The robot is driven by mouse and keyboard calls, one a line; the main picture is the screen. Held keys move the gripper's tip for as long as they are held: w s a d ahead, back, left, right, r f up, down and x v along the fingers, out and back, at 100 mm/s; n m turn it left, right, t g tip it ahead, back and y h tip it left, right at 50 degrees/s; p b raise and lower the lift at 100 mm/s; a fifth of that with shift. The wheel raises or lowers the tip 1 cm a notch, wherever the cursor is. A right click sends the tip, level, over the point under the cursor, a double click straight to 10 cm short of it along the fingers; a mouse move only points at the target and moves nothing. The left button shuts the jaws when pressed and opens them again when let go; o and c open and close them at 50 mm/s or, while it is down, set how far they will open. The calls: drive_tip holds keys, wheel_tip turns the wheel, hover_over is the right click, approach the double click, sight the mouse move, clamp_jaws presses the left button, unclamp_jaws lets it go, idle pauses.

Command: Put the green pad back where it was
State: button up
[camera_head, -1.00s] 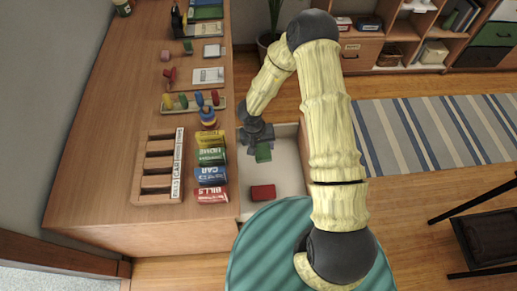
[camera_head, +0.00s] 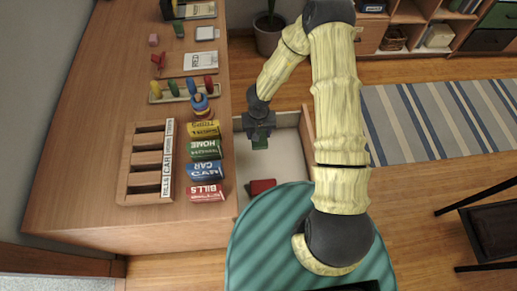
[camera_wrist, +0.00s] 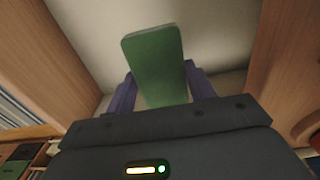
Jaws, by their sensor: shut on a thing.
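The green pad (camera_wrist: 156,62) is a small green block held between the two fingers of my gripper (camera_wrist: 158,88) in the wrist view. In the head view the green pad (camera_head: 260,142) shows just below my gripper (camera_head: 260,130), over the open white drawer (camera_head: 284,160) at the right side of the wooden desk. My gripper is shut on the pad. The pale drawer floor lies beyond the pad in the wrist view. I cannot tell whether the pad touches the floor.
A red block (camera_head: 262,187) lies in the drawer's near part. A peg tray (camera_head: 185,91) and stamps sit farther back. The drawer's right part is clear.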

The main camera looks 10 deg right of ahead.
wheel_tip(320, 180, down, 6)
drive_tip(key=shift+b, duration=0.9)
drive_tip(key=shift+o, duration=0.2)
drive_tip(key=shift+f+b, duration=0.7)
drive_tip(key=shift+f, duration=1.25)
drive_tip(key=shift+r, duration=0.1)
drive_tip(key=shift+c, duration=0.2)
drive_tip(key=o, duration=0.9)
